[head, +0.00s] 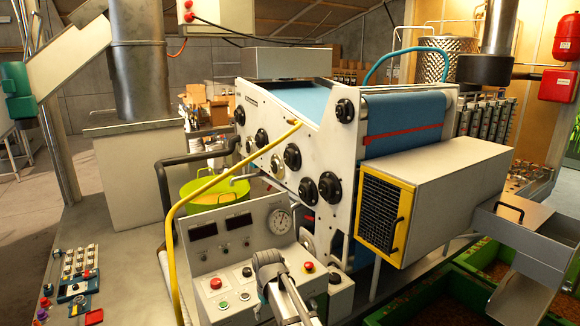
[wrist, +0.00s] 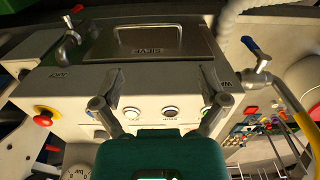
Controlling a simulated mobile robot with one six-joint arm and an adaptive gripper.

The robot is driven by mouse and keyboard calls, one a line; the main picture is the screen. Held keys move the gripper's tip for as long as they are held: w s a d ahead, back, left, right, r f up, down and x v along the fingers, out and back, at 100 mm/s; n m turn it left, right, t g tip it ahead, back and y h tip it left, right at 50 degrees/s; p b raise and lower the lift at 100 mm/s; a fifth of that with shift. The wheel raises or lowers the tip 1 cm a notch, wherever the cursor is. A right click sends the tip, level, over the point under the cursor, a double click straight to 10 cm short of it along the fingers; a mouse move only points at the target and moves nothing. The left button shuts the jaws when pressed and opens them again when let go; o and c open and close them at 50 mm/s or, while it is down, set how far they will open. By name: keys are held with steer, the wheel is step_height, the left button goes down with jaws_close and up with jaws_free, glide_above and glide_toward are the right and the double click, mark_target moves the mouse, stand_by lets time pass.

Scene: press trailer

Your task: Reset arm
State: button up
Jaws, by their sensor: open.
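My gripper (wrist: 161,85) shows in the wrist view with its two grey fingers spread wide and nothing between them. Behind and between the fingers is a pale panel (wrist: 75,88) with a row of small round buttons (wrist: 170,112) and a red stop button on a yellow base (wrist: 44,116). Above it is a metal hatch marked SIEVE (wrist: 150,42), which reads upside down. I cannot tell whether the fingers touch the panel. In the head view, part of my arm stands in front of the control console (head: 240,240).
A white press with a blue belt (head: 405,112) fills the middle. A yellow hose (head: 205,188) arches before it. A yellow-framed grey box (head: 450,185) juts right. Green bins (head: 430,298) with brown contents lie lower right. A button panel (head: 78,275) is at left.

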steer(key=s+d+f+m+b, duration=0.3)
steer(key=s+d, duration=0.4)
steer(key=d, duration=0.4)
steer(key=s+d+f+m+b, duration=0.3)
steer(key=s+d, duration=0.4)
steer(key=d, duration=0.5)
steer(key=shift+f+m+b, duration=0.3)
steer(key=shift+f+b, duration=0.25)
steer(key=shift+f, duration=0.4)
